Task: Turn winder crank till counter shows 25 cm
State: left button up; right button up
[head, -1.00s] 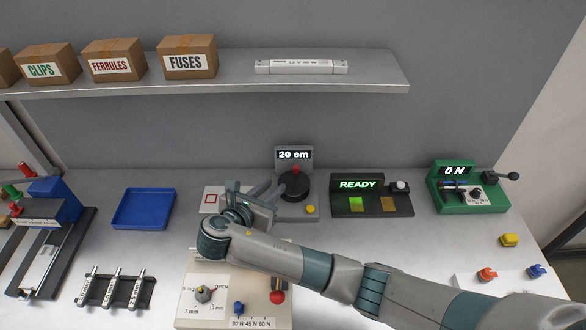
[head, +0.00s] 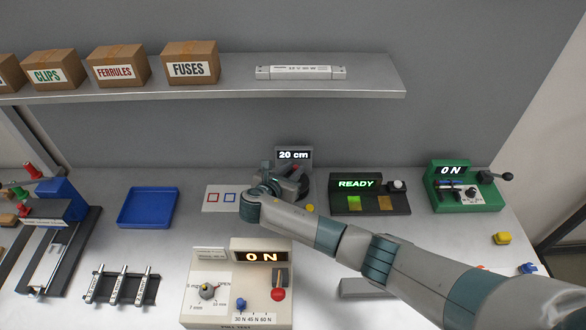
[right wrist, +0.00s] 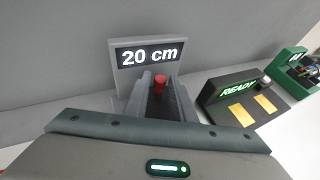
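The winder (head: 308,193) stands at the back of the bench. Its counter (head: 293,155) reads 20 cm, and the counter also shows clearly in the right wrist view (right wrist: 150,54). The red crank knob (right wrist: 160,83) shows in the right wrist view between the fingers of my right gripper (right wrist: 158,86). These fingers look open, one on each side of the knob; I cannot tell whether they touch it. In the head view my right gripper (head: 286,178) covers most of the winder's dark drum and crank. My left gripper is not in view.
A black READY box (head: 370,207) stands right of the winder, with a green ON device (head: 470,200) beyond it. A beige ON tester (head: 235,318) is in front, a blue tray (head: 148,208) at left. A shelf (head: 240,92) with boxes hangs above.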

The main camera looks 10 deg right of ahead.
jog(key=shift+c, duration=0.6)
grip_shut()
jog(key=shift+w+m+g+h, duration=0.1)
jog(key=shift+m+g+h, duration=0.2)
